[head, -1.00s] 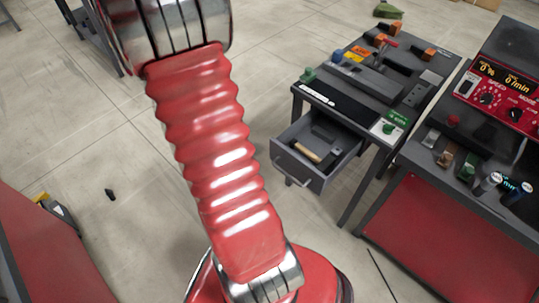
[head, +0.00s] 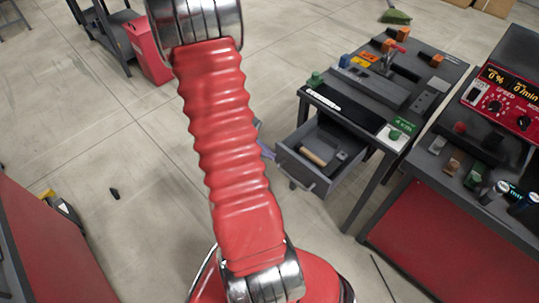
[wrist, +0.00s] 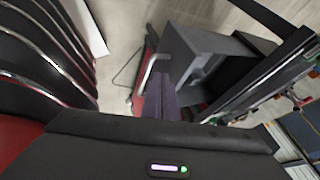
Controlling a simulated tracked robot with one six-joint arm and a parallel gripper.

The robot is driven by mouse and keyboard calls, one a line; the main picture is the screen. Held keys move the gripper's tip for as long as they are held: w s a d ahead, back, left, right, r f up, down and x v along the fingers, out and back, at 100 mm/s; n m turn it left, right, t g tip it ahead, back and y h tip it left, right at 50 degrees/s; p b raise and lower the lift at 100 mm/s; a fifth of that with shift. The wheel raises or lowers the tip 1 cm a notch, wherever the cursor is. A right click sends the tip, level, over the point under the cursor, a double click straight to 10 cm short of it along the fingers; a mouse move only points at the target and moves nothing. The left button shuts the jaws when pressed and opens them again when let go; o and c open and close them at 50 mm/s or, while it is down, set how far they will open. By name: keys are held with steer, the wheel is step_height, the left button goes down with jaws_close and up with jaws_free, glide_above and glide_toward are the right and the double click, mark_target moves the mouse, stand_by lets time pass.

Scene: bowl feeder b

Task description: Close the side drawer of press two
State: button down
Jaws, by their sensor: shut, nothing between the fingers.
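The side drawer (head: 308,174) is grey and stands pulled out of the left side of a dark table-like press (head: 342,108). A wooden-handled item (head: 313,157) lies inside it. In the wrist view the drawer (wrist: 183,57) is just beyond my fingers, with its pale bar handle (wrist: 153,67) on its front. My gripper (wrist: 166,92) is shut and empty, its purple-grey fingers pointing at the drawer front. In the head view only a sliver of my gripper (head: 266,150) shows past my red arm, beside the drawer front. I cannot tell whether it touches.
A second bench with a red control panel (head: 510,97) stands to the right, close to the press. Small coloured blocks and a red-handled clamp sit on the press top. A red bin (head: 148,52) stands at the back left. A small black item (head: 114,193) lies on open floor.

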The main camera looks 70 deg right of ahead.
mark_target(282, 164)
steer(key=x, duration=0.8)
steer(key=shift+s+d+f, duration=0.1)
steer(key=shift+f, duration=0.1)
steer(key=shift+d, duration=0.1)
